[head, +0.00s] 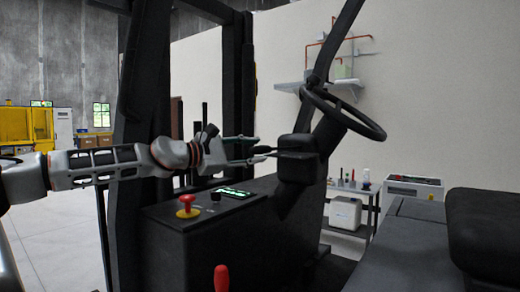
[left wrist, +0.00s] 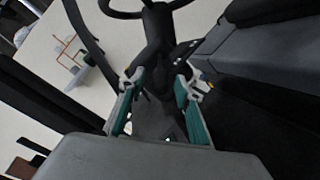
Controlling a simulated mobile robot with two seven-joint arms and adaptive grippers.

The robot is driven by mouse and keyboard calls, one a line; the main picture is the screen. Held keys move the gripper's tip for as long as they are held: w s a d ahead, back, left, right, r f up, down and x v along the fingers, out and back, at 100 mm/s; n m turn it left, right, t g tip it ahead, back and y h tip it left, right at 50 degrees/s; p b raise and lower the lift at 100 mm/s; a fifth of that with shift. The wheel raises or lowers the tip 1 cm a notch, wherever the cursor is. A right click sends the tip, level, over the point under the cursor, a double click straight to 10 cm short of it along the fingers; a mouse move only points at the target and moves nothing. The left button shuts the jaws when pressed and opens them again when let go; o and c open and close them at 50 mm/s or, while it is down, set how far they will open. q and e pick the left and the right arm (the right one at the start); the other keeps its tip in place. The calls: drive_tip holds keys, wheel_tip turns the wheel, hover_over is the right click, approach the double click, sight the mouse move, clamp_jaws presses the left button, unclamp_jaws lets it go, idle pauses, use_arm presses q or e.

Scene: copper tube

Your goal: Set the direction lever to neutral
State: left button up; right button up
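The dark direction lever (head: 264,150) sticks out to the left from the steering column (head: 298,160), below the steering wheel (head: 343,113). My left gripper (head: 260,150) comes in from the left with its fingers spread, one above the other. The lever's tip appears to lie between the fingertips, and I cannot tell if either finger touches it. In the left wrist view my left gripper (left wrist: 160,88) is open, with the dark steering column beyond it. The lever is hard to make out there against the dark column. My right gripper is not in view.
A black console with a red mushroom button (head: 187,204) and a lit display (head: 233,192) lies below my left gripper. A red-topped lever (head: 221,278) stands at the bottom. A dark upright post (head: 237,90) stands behind the gripper. The black seat (head: 490,240) is at the right.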

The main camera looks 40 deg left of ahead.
sight(275, 149)
use_arm(q)
drive_tip(key=shift+x, duration=1.25)
drive_tip(key=shift+w, duration=0.1)
clamp_jaws()
